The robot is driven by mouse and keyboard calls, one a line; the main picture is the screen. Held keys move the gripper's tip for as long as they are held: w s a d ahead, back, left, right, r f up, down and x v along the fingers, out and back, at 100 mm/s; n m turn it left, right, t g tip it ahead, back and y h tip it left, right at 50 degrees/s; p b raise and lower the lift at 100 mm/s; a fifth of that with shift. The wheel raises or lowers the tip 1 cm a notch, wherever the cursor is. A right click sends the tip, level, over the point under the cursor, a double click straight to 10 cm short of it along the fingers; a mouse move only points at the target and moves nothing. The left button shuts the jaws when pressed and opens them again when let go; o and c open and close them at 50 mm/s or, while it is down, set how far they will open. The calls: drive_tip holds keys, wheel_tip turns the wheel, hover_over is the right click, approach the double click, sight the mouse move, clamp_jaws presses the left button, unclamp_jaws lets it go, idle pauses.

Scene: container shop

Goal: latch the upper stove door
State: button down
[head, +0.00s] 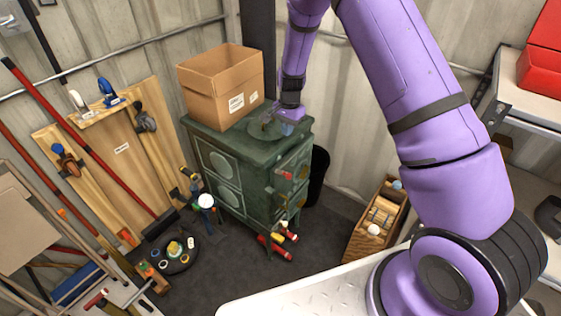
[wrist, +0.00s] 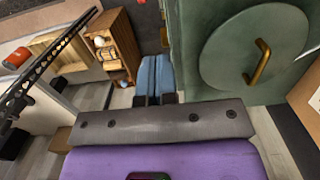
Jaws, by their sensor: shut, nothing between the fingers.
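The green stove (head: 232,175) stands against the back wall in the head view. Its narrower right side carries the upper door (head: 293,164), with a red-tipped handle (head: 284,175) on it. I cannot tell whether this door is flush or slightly ajar. My gripper (head: 287,128) is above the stove's front right top edge, pointing down, with its blue fingers shut and empty. In the wrist view the shut fingers (wrist: 155,78) lie just beside the stove top (wrist: 188,45). A round lid (wrist: 235,70) with a brass handle (wrist: 262,62) shows there. The upper door is not clearly visible in that view.
A cardboard box (head: 215,97) sits on the stove top. A black bin (head: 317,175) stands behind the stove, and a wooden crate (head: 376,222) stands on the floor to the right. Red cylinders (head: 274,247) lie below the stove. Boards and long-handled tools lean at left.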

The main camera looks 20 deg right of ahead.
hover_over(281, 170)
drive_tip(key=f, duration=1.2)
drive_tip(key=shift+w+d, duration=0.1)
drive_tip(key=shift+d, duration=0.2)
drive_tip(key=shift+s+a+f, duration=0.2)
drive_tip(key=shift+a+f, duration=0.05)
drive_tip(key=shift+f, duration=0.1)
